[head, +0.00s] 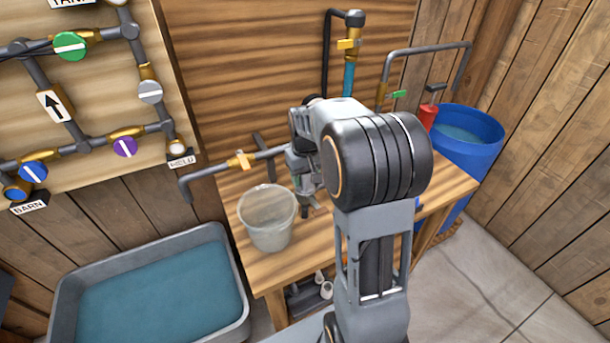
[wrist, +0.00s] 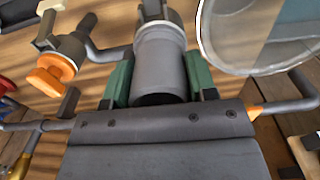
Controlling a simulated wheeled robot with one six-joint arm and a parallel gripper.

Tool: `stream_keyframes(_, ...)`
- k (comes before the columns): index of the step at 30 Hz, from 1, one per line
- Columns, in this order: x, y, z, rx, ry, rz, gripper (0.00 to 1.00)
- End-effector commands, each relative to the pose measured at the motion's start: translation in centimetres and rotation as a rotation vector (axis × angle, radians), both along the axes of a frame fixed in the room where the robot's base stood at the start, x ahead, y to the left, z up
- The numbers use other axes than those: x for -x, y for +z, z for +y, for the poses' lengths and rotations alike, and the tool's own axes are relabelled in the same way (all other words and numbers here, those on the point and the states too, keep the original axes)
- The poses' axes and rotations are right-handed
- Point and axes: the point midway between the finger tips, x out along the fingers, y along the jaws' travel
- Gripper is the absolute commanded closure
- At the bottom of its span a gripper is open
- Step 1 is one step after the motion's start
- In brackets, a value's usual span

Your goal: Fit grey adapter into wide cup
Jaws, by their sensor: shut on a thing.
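My gripper (wrist: 160,75) is shut on the grey adapter (wrist: 160,55), a plain grey cylinder held between two green pads in the wrist view. In the head view my gripper (head: 303,190) is over the bench, and my arm hides most of it and the adapter. The wide cup (head: 267,228) is a clear, translucent bucket shape, upright on the bench, just left of my gripper. Its rim shows in the wrist view (wrist: 222,62) at the top right, beside the adapter and apart from it.
In the wrist view an orange knob (wrist: 48,78) is at the left. A water-filled trough (head: 70,270) stands left, a blue barrel (head: 478,158) right. A valve panel (head: 90,95) hangs back left.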

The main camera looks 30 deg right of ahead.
Motion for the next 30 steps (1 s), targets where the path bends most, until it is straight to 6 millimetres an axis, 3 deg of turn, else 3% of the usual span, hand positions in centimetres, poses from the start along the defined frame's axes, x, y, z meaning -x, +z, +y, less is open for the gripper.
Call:
stream_keyframes(3, 0.0, 0.0, 0.0, 0.0, 0.0, 0.0, 0.73)
stream_keyframes(4, 0.0, 0.0, 0.0, 0.0, 0.0, 0.0, 0.47)
stream_keyframes(13, 0.0, 0.0, 0.0, 0.0, 0.0, -0.001, 0.18)
stream_keyframes(23, -0.1, 0.6, 0.0, 0.001, 0.0, -0.002, 0.18)
stream_keyframes(30, -0.1, 4.6, 0.0, 0.001, 0.0, -0.005, 0.18)
